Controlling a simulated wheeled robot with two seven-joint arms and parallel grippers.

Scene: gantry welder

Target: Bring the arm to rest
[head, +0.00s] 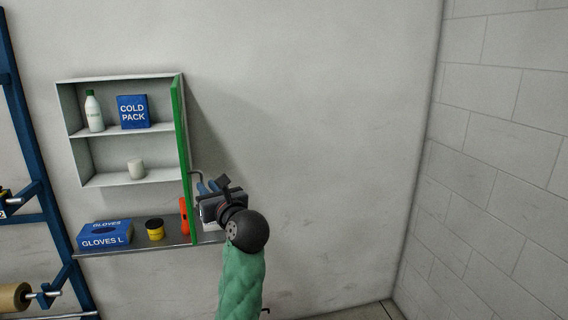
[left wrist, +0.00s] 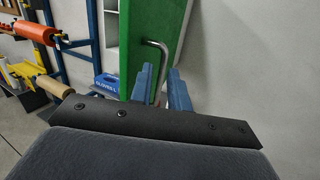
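My left gripper (head: 208,187) has blue fingers and is beside the outer face of the cabinet's green door (head: 181,150). In the left wrist view the two fingers (left wrist: 162,90) stand apart with a gap between them. The door's grey bar handle (left wrist: 163,58) shows just beyond them, its lower part in line with the gap. I cannot tell whether the fingers touch it. The handle also shows in the head view (head: 196,174). The door stands open, seen nearly edge-on. My green-sleeved left arm (head: 242,280) rises from below. My right gripper is not in view.
The white wall cabinet (head: 70,120) holds a white bottle (head: 94,112), a blue cold pack box (head: 133,112) and a white cup (head: 136,169). A shelf (head: 130,248) below carries a glove box (head: 105,235), a yellow jar (head: 155,229) and an orange item (head: 184,215). Room to the right is clear.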

